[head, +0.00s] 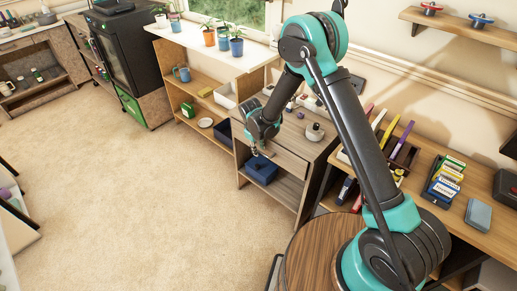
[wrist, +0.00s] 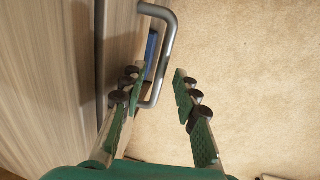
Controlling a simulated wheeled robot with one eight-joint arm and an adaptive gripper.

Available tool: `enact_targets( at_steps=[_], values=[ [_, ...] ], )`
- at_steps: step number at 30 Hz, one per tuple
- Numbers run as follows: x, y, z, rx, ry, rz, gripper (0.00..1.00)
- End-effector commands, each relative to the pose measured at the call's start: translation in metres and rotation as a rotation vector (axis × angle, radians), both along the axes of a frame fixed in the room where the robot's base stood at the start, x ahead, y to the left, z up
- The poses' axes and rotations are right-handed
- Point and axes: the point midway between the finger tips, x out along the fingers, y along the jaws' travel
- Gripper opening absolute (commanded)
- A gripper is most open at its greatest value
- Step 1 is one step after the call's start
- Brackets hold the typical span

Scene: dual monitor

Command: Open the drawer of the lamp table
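The wooden lamp table (head: 325,148) stands in the middle of the head view. Its pale drawer front (head: 290,160) is partly hidden by my arm, and I cannot tell whether the drawer stands slightly out. My gripper (head: 254,152) points down in front of it. In the wrist view, the wood-grain front (wrist: 50,70) fills the left, with a grey bar handle (wrist: 164,55) standing out from it. My gripper (wrist: 157,80) is open there, its green fingers apart. The handle's outer bar passes between the fingertips, with the left finger on the furniture side. Contact is not clear.
A dark blue box (head: 261,170) sits on the shelf below the drawer. A small white-and-dark object (head: 315,132) stands on the tabletop. Carpet (head: 130,200) at the left is clear.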

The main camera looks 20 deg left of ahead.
Motion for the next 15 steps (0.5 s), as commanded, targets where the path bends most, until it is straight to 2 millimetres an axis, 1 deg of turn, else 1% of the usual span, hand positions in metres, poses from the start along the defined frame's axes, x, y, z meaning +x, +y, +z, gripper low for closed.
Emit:
enact_targets(
  at_steps=[3, 4, 11, 15],
  values=[
    [0.0000, 0.0000, 0.0002, 0.000, 0.000, 0.000, 0.31],
    [0.0000, 0.0000, 0.0002, 0.000, 0.000, 0.000, 0.28],
    [-0.0001, 0.0001, 0.0003, 0.000, 0.000, 0.000, 0.00],
    [0.0000, 0.0001, 0.0004, 0.000, 0.000, 0.000, 0.00]
  ],
)
